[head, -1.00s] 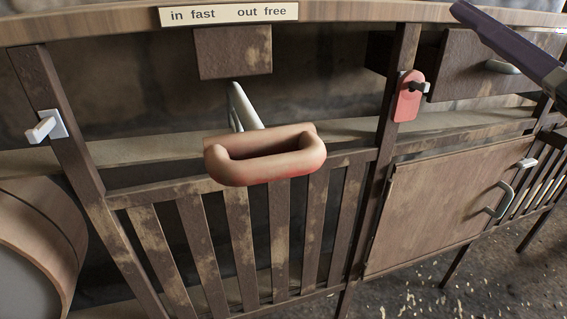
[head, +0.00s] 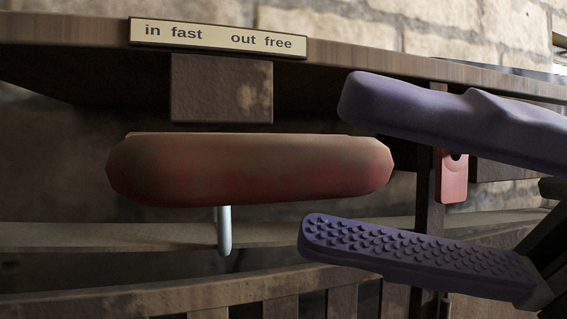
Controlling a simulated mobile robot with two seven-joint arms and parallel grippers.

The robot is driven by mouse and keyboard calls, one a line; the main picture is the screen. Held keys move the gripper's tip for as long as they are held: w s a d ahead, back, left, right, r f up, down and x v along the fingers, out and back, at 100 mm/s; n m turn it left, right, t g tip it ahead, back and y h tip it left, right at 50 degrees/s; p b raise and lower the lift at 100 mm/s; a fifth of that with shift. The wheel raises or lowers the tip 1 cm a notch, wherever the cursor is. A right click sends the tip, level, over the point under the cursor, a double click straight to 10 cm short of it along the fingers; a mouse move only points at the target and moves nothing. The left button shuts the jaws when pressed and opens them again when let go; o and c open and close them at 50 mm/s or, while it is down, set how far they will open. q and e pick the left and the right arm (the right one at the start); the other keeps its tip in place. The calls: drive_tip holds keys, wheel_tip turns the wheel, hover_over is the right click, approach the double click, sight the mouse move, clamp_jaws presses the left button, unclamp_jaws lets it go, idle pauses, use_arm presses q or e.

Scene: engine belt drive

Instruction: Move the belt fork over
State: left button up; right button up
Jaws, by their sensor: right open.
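My left gripper is not in view.
A plate reading "in fast out free" (head: 218,38) is on the beam above the handle. A wooden block (head: 221,88) hangs under the beam. A red tag (head: 454,178) hangs on the post behind my fingers. A slatted rail (head: 200,298) runs below.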

sight(260, 164)
drive_tip(key=x, duration=0.4)
clamp_jaws()
idle(0.4)
idle(1.0)
